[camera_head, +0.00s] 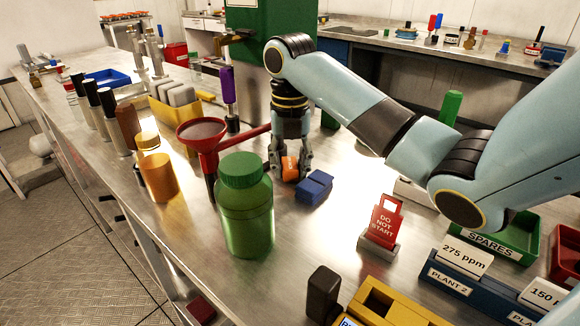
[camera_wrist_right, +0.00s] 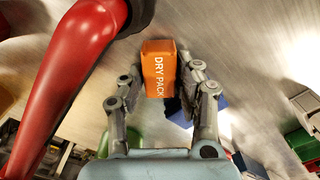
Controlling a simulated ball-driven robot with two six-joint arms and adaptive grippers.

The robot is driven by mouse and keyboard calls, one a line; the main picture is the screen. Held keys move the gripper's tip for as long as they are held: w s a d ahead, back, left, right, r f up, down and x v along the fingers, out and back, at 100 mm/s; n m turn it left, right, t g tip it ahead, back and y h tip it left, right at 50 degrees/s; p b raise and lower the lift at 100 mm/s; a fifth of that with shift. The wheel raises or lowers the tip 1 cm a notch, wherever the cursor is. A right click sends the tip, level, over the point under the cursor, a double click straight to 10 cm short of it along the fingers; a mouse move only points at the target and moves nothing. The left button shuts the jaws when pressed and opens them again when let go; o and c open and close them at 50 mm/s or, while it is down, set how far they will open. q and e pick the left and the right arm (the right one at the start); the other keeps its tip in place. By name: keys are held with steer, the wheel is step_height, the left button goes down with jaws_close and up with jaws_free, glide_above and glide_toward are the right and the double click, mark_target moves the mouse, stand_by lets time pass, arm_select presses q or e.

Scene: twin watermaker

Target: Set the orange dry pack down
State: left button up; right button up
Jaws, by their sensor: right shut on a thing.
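The orange dry pack (camera_head: 290,168) is held between the fingers of my right gripper (camera_head: 289,172), low over the steel bench, beside a blue block. In the right wrist view the pack (camera_wrist_right: 159,68) shows its "DRY PACK" label, with a finger of my right gripper (camera_wrist_right: 158,85) on each side. I cannot tell whether the pack touches the bench. My left gripper does not show in either view.
A blue block (camera_head: 314,187) lies just right of the pack. A red funnel (camera_head: 203,134) and a green jar (camera_head: 245,210) stand to the left and front. A red "DO NOT START" sign (camera_head: 384,219) stands at the front right. Bare bench (camera_head: 315,235) lies between.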

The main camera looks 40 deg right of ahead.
steer(key=shift+f, duration=0.2)
steer(key=o, duration=0.9)
steer(key=shift+c, duration=0.2)
